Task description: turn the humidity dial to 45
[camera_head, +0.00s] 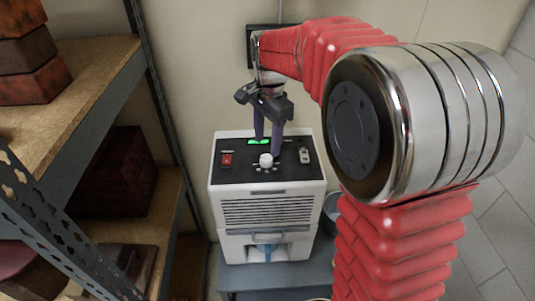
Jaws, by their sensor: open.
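A white dehumidifier (267,212) with a black top panel stands on a grey-blue stand. A white round dial (266,160) sits in the middle of the panel, below a green display (259,142). A red switch (227,159) is to the left and a light-coloured switch (304,155) to the right. My gripper (267,146) points down over the panel with its dark purple fingers open, just behind the dial in the picture. I cannot tell whether a finger touches the dial. The display's digits and the dial's marks are too small to read.
A metal shelf with wooden boards (95,75) stands close on the left, holding dark reddish boxes (28,55). The wall is right behind the dehumidifier. A grey bucket (330,207) is partly hidden behind my red arm. Tiled floor (500,225) shows at the right.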

